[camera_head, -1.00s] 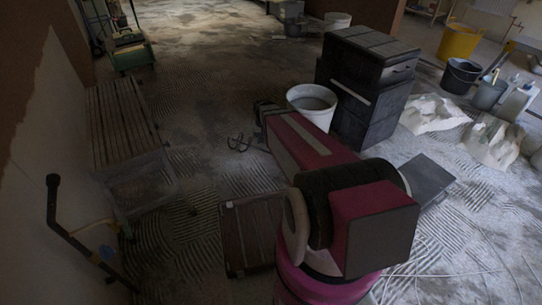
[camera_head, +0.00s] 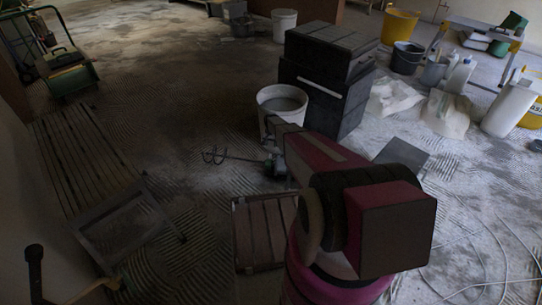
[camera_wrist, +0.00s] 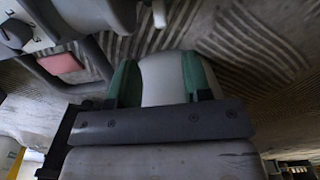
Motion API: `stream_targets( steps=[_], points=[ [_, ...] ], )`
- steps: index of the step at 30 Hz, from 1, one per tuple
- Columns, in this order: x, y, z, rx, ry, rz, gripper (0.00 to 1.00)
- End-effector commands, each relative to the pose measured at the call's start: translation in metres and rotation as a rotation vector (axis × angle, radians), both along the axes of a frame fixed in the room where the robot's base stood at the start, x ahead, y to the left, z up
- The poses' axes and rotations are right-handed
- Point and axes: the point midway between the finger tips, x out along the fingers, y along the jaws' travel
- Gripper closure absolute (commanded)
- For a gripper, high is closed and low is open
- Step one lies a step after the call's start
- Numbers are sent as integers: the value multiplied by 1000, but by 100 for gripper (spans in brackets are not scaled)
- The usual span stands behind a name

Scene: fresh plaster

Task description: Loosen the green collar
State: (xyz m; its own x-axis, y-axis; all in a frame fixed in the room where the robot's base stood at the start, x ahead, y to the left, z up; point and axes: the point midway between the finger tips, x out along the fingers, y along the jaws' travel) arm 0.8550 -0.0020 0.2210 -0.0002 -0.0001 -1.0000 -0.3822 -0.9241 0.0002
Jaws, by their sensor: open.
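In the wrist view my gripper (camera_wrist: 161,84) shows as a dark bar with two green-edged fingers, spread apart. A pale grey surface shows between them; I cannot tell whether they touch it. At the upper left of that view is a grey tool body (camera_wrist: 62,22) with a dark loop handle. In the head view a thin rod with a curled wire end (camera_head: 228,156) reaches left from the end of my arm. A small greenish spot (camera_head: 270,146) shows at its right end; I cannot tell whether it is the green collar. My gripper is mostly hidden there by my arm.
A white bucket of grey mix (camera_head: 281,96) and stacked black boxes (camera_head: 318,95) stand just beyond my arm. A slatted bench (camera_head: 85,165) is at the left, a slatted crate (camera_head: 262,235) in front. Pale sacks (camera_head: 447,112) lie right. Open floor lies beyond the rod.

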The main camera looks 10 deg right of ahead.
Motion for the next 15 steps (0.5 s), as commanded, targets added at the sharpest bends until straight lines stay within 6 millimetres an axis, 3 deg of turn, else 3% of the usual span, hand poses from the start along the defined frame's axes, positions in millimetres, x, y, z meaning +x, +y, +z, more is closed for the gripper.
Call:
stream_targets(
  steps=[15],
  points=[
    [1, 0, -82, 0, 1, 1, 55]
  ],
)
